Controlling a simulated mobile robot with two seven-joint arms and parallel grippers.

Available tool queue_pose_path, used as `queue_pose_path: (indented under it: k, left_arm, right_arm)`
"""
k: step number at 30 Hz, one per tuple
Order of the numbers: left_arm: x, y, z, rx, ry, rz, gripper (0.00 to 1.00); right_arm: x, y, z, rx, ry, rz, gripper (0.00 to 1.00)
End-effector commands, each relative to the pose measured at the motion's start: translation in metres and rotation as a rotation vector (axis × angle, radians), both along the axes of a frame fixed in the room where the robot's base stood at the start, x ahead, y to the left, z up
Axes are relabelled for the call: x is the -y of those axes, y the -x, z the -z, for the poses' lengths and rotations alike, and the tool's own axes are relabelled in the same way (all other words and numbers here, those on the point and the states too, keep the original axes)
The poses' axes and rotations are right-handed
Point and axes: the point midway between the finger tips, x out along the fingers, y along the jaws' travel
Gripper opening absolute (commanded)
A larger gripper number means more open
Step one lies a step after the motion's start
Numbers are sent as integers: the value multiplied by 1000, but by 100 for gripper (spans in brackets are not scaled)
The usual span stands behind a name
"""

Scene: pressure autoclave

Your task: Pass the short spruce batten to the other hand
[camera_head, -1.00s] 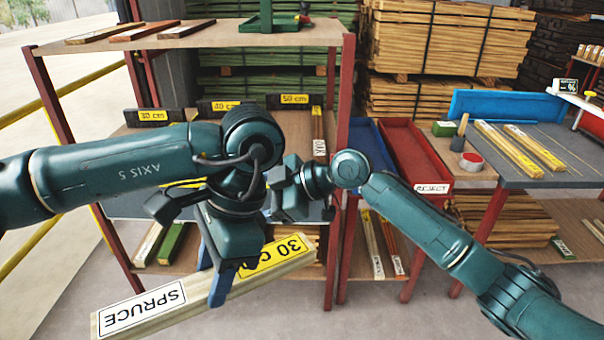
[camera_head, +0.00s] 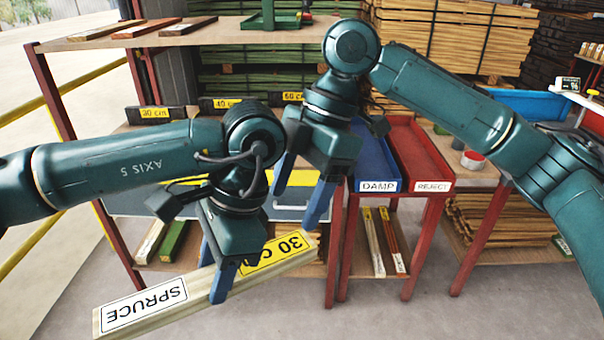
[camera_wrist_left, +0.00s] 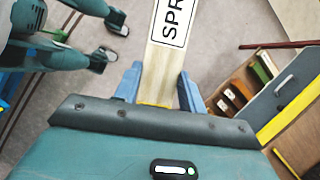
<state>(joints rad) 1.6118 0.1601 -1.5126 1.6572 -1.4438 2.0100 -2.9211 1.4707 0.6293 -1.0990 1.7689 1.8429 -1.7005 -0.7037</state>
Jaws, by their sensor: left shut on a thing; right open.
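The short spruce batten (camera_head: 200,292) is pale wood with a white SPRUCE label and a yellow 30 cm label. My left gripper (camera_head: 217,285) is shut on it near its middle and holds it in the air, tilted up to the right. In the left wrist view the batten (camera_wrist_left: 155,70) runs away from between the blue fingers of the left gripper (camera_wrist_left: 158,88). My right gripper (camera_head: 297,200) is open and empty, fingers pointing down, above and behind the batten's right end. It does not touch the batten in the head view.
A shelf rack with length-marked bays (camera_head: 155,114) stands behind my left arm. A blue DAMP tray (camera_head: 378,184) and a red REJECT tray (camera_head: 432,184) are to the right. Open floor (camera_head: 400,315) lies in front.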

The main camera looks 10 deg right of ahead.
Motion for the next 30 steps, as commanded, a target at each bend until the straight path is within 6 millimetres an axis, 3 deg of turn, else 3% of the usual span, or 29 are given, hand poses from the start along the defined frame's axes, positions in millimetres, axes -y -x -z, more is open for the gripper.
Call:
queue_pose_path:
  k: [9, 15, 27, 30]
  left_arm:
    - [0, 0, 0, 0, 0, 0, 14]
    - [0, 0, 0, 0, 0, 0, 14]
    - [0, 0, 0, 0, 0, 0, 14]
    - [0, 0, 0, 0, 0, 0, 14]
  right_arm:
    - [-22, 8, 57, -2, 0, 0, 66]
    - [-31, 10, 78, -1, -1, 1, 66]
    - [-34, 11, 85, 0, -3, 2, 66]
    - [-34, 11, 85, 0, -3, 2, 59]
